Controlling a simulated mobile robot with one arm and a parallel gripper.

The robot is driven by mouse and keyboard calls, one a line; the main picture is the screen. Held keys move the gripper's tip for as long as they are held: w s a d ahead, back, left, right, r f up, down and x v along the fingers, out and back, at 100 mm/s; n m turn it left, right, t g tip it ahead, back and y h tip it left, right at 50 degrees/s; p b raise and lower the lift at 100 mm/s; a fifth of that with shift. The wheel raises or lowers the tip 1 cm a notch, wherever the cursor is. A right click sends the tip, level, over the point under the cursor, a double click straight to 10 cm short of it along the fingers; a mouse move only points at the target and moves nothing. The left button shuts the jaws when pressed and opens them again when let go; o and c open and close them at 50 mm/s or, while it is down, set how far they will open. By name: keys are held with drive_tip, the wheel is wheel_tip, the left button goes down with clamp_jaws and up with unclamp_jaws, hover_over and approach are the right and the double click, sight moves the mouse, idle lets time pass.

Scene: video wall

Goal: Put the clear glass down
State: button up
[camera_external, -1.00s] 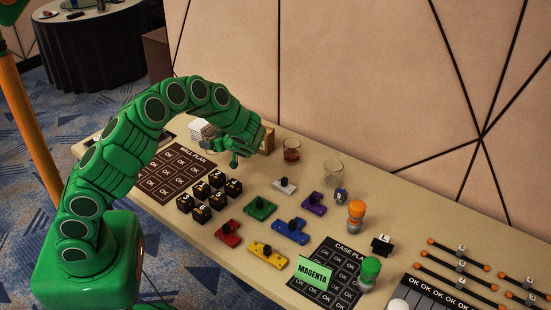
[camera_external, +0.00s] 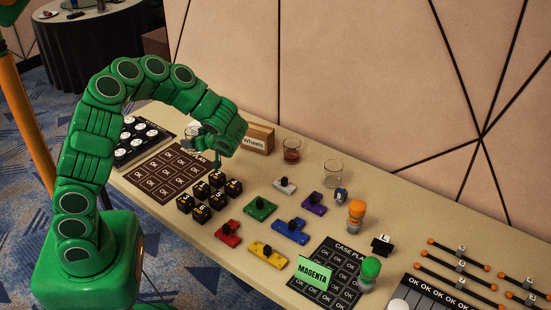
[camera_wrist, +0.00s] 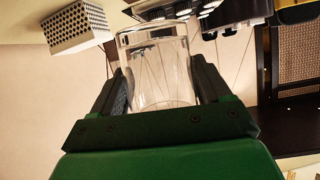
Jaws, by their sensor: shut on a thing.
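My gripper (camera_external: 208,146) is shut on a clear glass (camera_wrist: 158,62), which fills the space between its two fingers in the wrist view. In the external view the held glass (camera_external: 192,132) shows only in part, left of the gripper and above the far left part of the table. I cannot tell whether its base touches anything. Another clear glass (camera_external: 333,173) stands upright on the table to the right, and a glass of brown liquid (camera_external: 291,150) stands left of that one.
A "Wheels" box (camera_external: 258,138) is close on the gripper's right. The wall plan board (camera_external: 165,177) and numbered black cubes (camera_external: 208,192) lie below it. A tray of white round pieces (camera_external: 138,140) is at the left. A white perforated block (camera_wrist: 75,27) shows in the wrist view.

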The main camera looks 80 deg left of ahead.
drive_tip(key=shift+s+d+r, duration=0.3)
drive_tip(key=shift+s+d, duration=0.05)
drive_tip(key=shift+d, duration=0.15)
drive_tip(key=shift+s+d+r, duration=0.25)
drive_tip(key=shift+s+d, duration=0.1)
drive_tip(key=shift+d, duration=0.1)
drive_tip(key=shift+s+a+r, duration=0.1)
drive_tip(key=s+a+r+m+t+y, duration=0.15)
drive_tip(key=a+r, duration=0.25)
drive_tip(key=a, duration=0.4)
drive_tip(key=s+a+r+m+t+y, duration=0.15)
drive_tip(key=a+r, duration=0.25)
drive_tip(key=a, duration=0.4)
drive_tip(key=shift+t+h, duration=0.3)
drive_tip(key=shift+t, duration=0.3)
drive_tip(key=shift+w+a+f, duration=1.15)
drive_tip(key=shift+a+f, duration=0.4)
drive_tip(key=shift+a, duration=0.55)
drive_tip(key=shift+w+a+f, duration=1.1)
drive_tip(key=shift+a+f, duration=0.5)
drive_tip(key=shift+a, duration=0.45)
drive_tip(key=shift+w+a+f, duration=1.15)
drive_tip(key=shift+a+f, duration=0.4)
drive_tip(key=shift+a, duration=0.55)
drive_tip(key=shift+w+a+f, duration=0.1)
drive_tip(key=shift+a+f, duration=0.05)
drive_tip(key=shift+f, duration=1.55)
drive_tip(key=shift+f, duration=0.1)
